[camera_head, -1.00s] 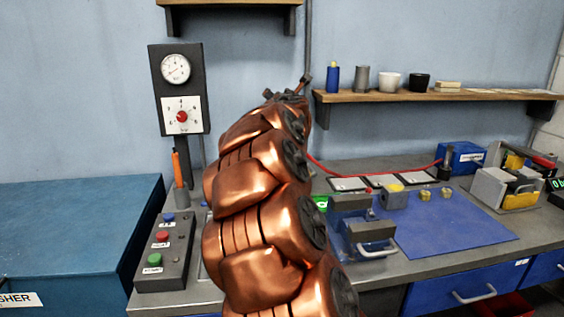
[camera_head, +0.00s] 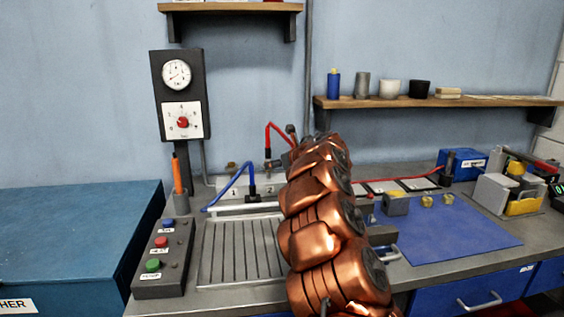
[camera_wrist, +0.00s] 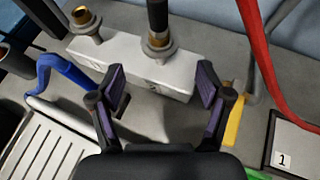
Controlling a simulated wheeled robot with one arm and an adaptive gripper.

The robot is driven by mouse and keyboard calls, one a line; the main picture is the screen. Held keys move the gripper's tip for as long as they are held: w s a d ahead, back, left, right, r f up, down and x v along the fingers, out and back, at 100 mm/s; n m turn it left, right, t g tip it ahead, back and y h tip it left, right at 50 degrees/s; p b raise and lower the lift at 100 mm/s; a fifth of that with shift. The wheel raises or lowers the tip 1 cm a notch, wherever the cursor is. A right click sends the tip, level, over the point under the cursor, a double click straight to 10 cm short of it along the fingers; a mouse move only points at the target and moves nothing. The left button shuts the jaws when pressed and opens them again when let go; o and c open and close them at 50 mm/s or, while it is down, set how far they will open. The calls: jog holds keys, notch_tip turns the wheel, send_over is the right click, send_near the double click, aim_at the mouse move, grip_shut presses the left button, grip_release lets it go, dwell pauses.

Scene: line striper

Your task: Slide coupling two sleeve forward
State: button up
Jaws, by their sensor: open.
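In the wrist view a pale manifold block (camera_wrist: 120,62) carries two brass couplings. The left coupling (camera_wrist: 86,22) has an open top. The right one, coupling two (camera_wrist: 158,47), has a knurled metal collar with a black plug (camera_wrist: 157,14) standing in it. A faint number marks the block's front below it. My gripper (camera_wrist: 161,80) is open and empty, its two dark fingers apart in front of the block, roughly centred on coupling two and not around it. In the head view the block (camera_head: 222,184) is partly visible; my arm hides the gripper.
A blue hose (camera_wrist: 62,66) lies left and a red hose (camera_wrist: 262,60) arches at right, close to the fingers. A slotted drain plate (camera_head: 240,250), a button box (camera_head: 163,262) and a blue mat (camera_head: 450,235) lie on the bench. A gauge panel (camera_head: 180,95) stands behind.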

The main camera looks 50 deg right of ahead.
jog(key=p+x, duration=0.4)
jog(key=x, duration=0.1)
jog(key=shift+w, duration=0.4)
jog(key=shift+p+x, duration=1)
jog(key=shift+x, duration=0.1)
jog(key=shift+d+f, duration=0.1)
jog(key=shift+c, duration=0.2)
jog(key=c, duration=1.1)
jog(key=shift+r, duration=0.4)
jog(key=o, duration=1.3)
jog(key=shift+c, duration=0.2)
